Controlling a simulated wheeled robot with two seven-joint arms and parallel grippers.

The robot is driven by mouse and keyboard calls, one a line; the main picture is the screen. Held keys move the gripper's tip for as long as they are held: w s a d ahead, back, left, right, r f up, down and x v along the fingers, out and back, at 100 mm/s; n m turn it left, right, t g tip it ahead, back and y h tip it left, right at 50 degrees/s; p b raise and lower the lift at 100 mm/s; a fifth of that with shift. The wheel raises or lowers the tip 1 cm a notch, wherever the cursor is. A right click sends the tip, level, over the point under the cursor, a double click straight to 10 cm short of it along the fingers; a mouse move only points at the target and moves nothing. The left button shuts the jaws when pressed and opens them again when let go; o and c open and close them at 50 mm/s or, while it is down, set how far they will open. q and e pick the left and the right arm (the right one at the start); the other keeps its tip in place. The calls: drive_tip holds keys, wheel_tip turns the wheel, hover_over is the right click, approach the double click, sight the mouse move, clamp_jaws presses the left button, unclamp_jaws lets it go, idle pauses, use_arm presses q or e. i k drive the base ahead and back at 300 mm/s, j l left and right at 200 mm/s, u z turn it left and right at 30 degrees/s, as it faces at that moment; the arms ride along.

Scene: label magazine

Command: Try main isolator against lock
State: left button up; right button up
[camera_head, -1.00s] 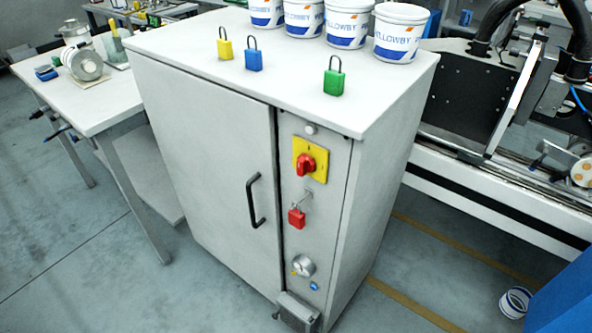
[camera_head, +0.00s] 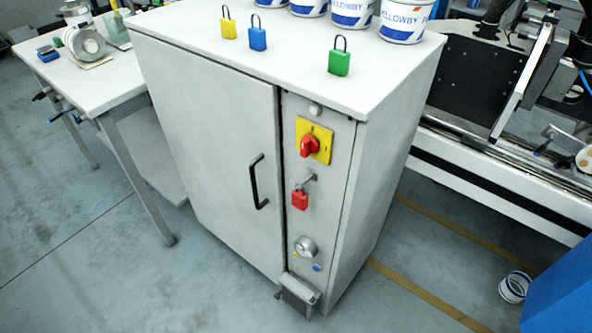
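The main isolator is a red rotary handle (camera_head: 311,146) on a yellow plate (camera_head: 326,141), on the narrow front panel of a grey cabinet. A red padlock (camera_head: 300,199) hangs just below it from a small metal bracket (camera_head: 309,179). I cannot tell whether its shackle is closed. Yellow (camera_head: 229,27), blue (camera_head: 257,38) and green (camera_head: 339,61) padlocks stand upright on the cabinet top. Neither of my grippers is in view.
The cabinet door (camera_head: 212,155) is shut and has a black handle (camera_head: 258,182). A round gauge or knob (camera_head: 305,247) sits low on the panel, above a grey box (camera_head: 298,293). Several white tubs (camera_head: 403,18) stand on top. A workbench (camera_head: 95,85) is at left, machinery (camera_head: 470,80) at right.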

sight(309, 146)
drive_tip(key=j+z, duration=0.15)
drive_tip(key=z, duration=0.4)
drive_tip(key=j+z, duration=0.3)
drive_tip(key=j, duration=0.2)
drive_tip(key=j+z, duration=0.3)
drive_tip(key=j, duration=0.15)
drive_tip(key=k+j, duration=0.1)
drive_tip(key=j, duration=0.35)
drive_tip(key=k+j+z, duration=0.1)
drive_tip(key=j, duration=0.35)
drive_tip(key=k+j, duration=0.1)
drive_tip(key=j, duration=0.35)
drive_tip(key=k+j+z, duration=0.1)
drive_tip(key=j, duration=0.35)
